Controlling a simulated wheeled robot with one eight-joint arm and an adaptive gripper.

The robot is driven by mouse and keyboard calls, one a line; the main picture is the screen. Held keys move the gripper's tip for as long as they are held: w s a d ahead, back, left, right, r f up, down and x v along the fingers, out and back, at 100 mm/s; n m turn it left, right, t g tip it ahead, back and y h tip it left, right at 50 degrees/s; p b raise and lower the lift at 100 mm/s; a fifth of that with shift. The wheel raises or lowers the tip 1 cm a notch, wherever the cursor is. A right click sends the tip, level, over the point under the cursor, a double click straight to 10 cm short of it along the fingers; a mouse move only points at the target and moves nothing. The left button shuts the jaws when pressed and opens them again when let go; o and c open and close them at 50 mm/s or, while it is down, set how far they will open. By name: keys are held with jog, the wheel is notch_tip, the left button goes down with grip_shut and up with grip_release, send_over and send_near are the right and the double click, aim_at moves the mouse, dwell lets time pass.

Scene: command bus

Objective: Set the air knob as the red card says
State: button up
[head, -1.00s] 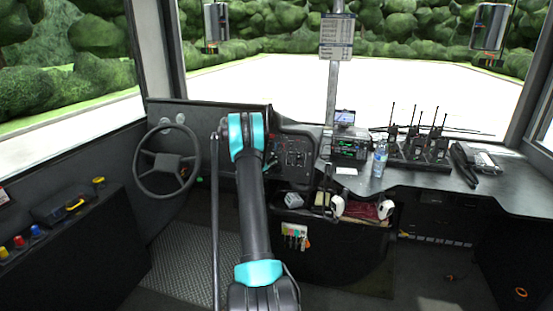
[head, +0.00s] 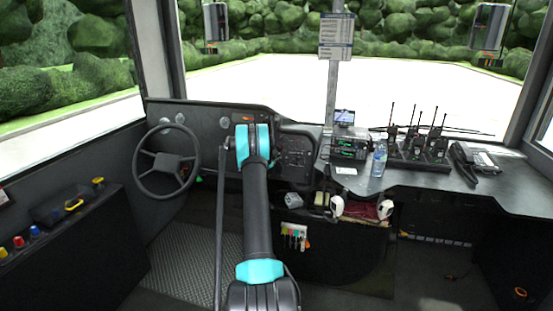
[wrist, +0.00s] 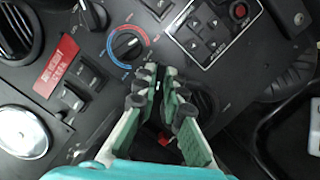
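In the wrist view a round black knob with a white pointer line (wrist: 127,45) sits on the dark dash panel inside a red and blue ring. Another black knob (wrist: 92,14) is up and left of it. A further round control (wrist: 203,101) is partly hidden behind my right finger. I cannot tell which is the air knob. A red card (wrist: 57,67) with small lettering, too small to read, lies tilted at the left. In the head view my arm hides the gripper.
A button panel (wrist: 205,30) is above right. In the head view the steering wheel (head: 140,173) is left of my arm, and a bottle (head: 379,160) and radios stand on the right counter.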

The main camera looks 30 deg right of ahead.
jog(key=shift+m, duration=0.5)
grip_shut()
jog(key=m+g, duration=0.1)
jog(key=m, duration=0.4)
jog(key=shift+r+m+y, duration=0.1)
jog(key=shift+m+y, duration=0.3)
jog(key=m, duration=0.3)
jog(key=shift+m+g+y, duration=0.3)
jog(key=shift+y, duration=0.1)
jog(key=m, duration=0.3)
jog(key=shift+r+y, duration=0.1)
jog(key=shift+y, duration=0.3)
jog(key=m, duration=0.2)
jog(key=m+y, duration=0.1)
jog(key=m, duration=0.2)
jog(key=shift+s+d+m+t+y, duration=0.1)
jog(key=shift+d+m+t+y, duration=0.05)
jog(key=shift+m+t+y, duration=0.2)
jog(key=m, duration=0.2)
jog(key=m+t+y, duration=0.1)
jog(key=m, duration=0.2)
jog(key=shift+m+t, duration=0.25)
jog(key=o, duration=0.6)
grip_release()
